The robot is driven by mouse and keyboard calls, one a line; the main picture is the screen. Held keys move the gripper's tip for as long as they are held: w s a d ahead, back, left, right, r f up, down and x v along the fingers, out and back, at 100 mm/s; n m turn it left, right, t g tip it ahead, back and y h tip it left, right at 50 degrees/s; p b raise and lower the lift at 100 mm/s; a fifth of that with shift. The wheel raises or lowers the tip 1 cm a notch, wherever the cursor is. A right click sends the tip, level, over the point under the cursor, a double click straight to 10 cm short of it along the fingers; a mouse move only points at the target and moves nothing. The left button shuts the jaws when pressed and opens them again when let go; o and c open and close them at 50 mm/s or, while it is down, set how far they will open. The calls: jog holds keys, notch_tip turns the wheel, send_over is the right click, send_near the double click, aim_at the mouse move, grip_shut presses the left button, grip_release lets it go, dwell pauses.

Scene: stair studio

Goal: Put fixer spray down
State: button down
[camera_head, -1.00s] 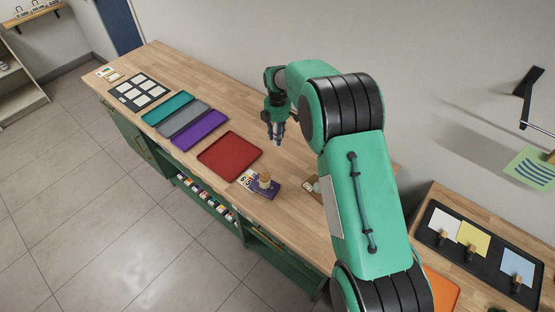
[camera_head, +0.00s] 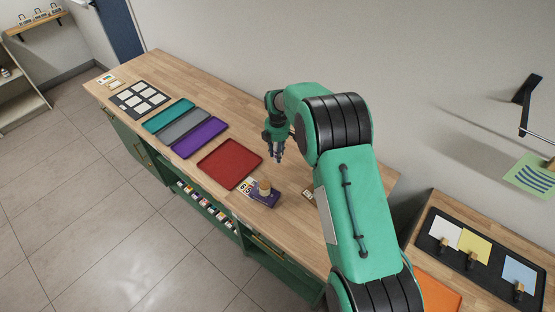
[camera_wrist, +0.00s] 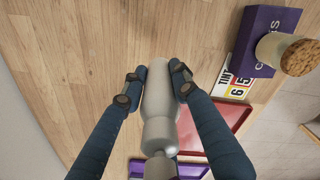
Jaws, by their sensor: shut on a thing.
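The fixer spray, a grey-white bottle with a narrower neck, is between my fingers in the wrist view (camera_wrist: 158,105). My gripper (camera_wrist: 155,82) is shut on it, one dark fingertip on each side. In the head view my gripper (camera_head: 275,152) points down over the wooden worktop (camera_head: 225,108), just right of the red tray (camera_head: 230,163). The bottle is hardly visible there. I cannot tell whether its base touches the worktop.
Purple (camera_head: 200,138), grey (camera_head: 184,126) and teal (camera_head: 167,114) trays lie farther left. Bare wood surrounds my gripper.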

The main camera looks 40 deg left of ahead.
jog(key=shift+f, duration=0.1)
jog(key=shift+f, duration=1.8)
jog(key=shift+f, duration=0.15)
jog(key=c, duration=1.4)
grip_release()
jog(key=shift+o, duration=0.2)
notch_tip(320, 180, up, 12)
jog(key=shift+r, duration=0.15)
